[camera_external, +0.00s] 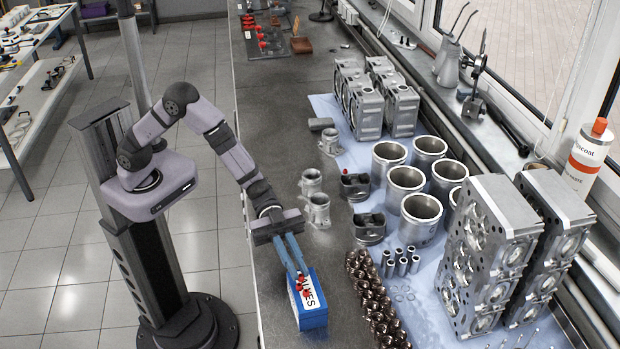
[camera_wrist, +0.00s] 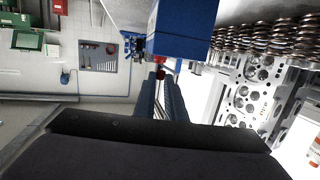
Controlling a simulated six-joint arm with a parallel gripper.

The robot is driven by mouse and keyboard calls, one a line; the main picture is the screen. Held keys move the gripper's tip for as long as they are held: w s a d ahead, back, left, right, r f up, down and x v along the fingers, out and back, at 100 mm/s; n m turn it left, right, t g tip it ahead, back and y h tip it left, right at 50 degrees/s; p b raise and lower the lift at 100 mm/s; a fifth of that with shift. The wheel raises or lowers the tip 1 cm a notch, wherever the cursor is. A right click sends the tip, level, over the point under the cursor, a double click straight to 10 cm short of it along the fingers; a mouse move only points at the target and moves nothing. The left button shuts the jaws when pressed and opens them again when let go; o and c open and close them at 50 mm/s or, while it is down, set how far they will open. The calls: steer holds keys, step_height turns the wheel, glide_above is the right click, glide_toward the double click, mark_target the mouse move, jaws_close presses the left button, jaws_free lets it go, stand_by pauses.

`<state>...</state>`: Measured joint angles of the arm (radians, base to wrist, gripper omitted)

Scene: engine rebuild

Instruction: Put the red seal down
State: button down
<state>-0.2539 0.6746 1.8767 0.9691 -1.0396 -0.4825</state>
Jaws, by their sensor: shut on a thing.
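My gripper (camera_external: 303,274) has two long blue fingers and points down over the front of the bench. Its fingertips are shut on the small red seal (camera_external: 304,288), which shows against the label of the blue box. In the wrist view the fingers (camera_wrist: 160,84) run away from the camera, and the red seal (camera_wrist: 149,79) shows as a small red piece at their tips. The fingers hide part of it. I cannot tell whether the seal touches the box.
The blue box (camera_external: 312,318) with a white label stands just beyond the fingertips; it also shows in the wrist view (camera_wrist: 180,45). Several springs (camera_external: 375,300) lie to its right. Pistons (camera_external: 369,228) and cylinder liners (camera_external: 421,218) stand farther back.

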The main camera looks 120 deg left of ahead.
steer(key=shift+f+b, duration=0.3)
steer(key=shift+f, duration=0.15)
steer(key=shift+f, duration=0.1)
steer(key=c, duration=1.8)
jaws_free()
